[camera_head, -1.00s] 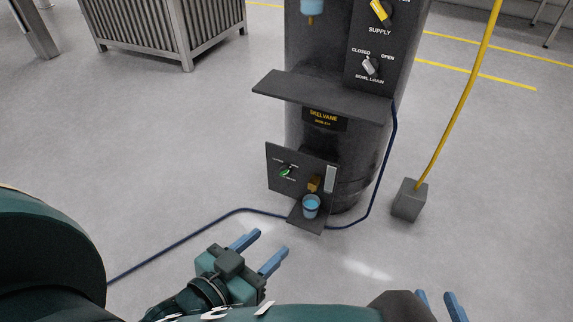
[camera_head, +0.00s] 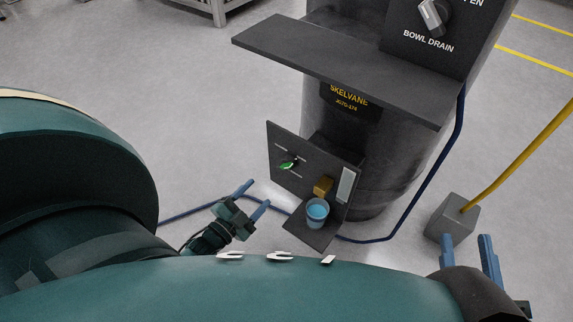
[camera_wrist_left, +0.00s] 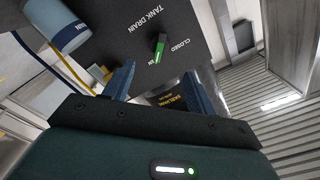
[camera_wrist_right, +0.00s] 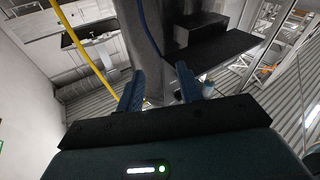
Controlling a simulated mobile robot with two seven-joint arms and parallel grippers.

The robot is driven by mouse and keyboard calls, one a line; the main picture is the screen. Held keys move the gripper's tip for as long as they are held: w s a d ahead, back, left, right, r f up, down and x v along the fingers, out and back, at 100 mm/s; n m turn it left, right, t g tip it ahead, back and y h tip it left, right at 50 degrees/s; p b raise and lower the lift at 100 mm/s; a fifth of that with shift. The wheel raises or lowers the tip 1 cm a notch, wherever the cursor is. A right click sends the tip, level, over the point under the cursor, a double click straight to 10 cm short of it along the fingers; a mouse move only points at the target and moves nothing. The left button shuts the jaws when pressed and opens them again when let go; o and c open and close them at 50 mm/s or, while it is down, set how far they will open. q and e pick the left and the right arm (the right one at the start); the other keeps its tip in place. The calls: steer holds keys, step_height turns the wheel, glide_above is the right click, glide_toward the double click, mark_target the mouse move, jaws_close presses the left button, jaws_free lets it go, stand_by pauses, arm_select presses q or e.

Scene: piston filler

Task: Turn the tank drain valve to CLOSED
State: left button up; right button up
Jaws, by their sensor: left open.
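The tank drain valve (camera_head: 287,165) is a small green handle on the low dark panel (camera_head: 310,165) at the tank's foot. In the left wrist view the green handle (camera_wrist_left: 160,48) stands between the TANK DRAIN and CLOSED labels, its lower end towards a label partly hidden and ending in "EN". My left gripper (camera_head: 260,193) is open and empty, in front of and left of the panel. Its fingers (camera_wrist_left: 158,72) are spread either side of the handle in that view, apart from it. My right gripper (camera_head: 466,239) is open and empty at lower right, also seen in its wrist view (camera_wrist_right: 158,75).
A blue cup (camera_head: 317,212) stands on a small ledge below a brass spout (camera_head: 323,186). A dark shelf (camera_head: 340,62) juts out above the panel. A grey block (camera_head: 452,217) with a yellow pole stands right; a blue hose (camera_head: 400,225) runs along the floor.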

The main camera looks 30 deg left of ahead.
mark_target(287, 164)
arm_select(q)
steer(key=w+d+b, duration=0.1)
steer(key=w+b, duration=0.2)
steer(key=w, duration=0.9)
arm_select(e)
steer(key=shift+a+f+m+y, duration=0.15)
steer(key=shift+a+m+y, duration=0.15)
steer(key=shift+m, duration=0.1)
arm_select(q)
steer(key=shift+c, duration=0.6)
steer(key=c, duration=0.9)
steer(key=shift+o, duration=0.2)
steer(key=shift+n, duration=0.4)
arm_select(e)
steer(key=shift+r, duration=0.25)
arm_select(q)
steer(key=shift+s+d+n+p, duration=0.15)
steer(key=shift+n+p, duration=0.2)
steer(key=shift+n, duration=3.95)
steer(key=shift+w+d+n+p, duration=0.1)
steer(key=shift+n+p, duration=0.2)
steer(key=shift+n, duration=4)
arm_select(e)
steer(key=shift+d+f, duration=0.15)
steer(key=shift+f, duration=0.05)
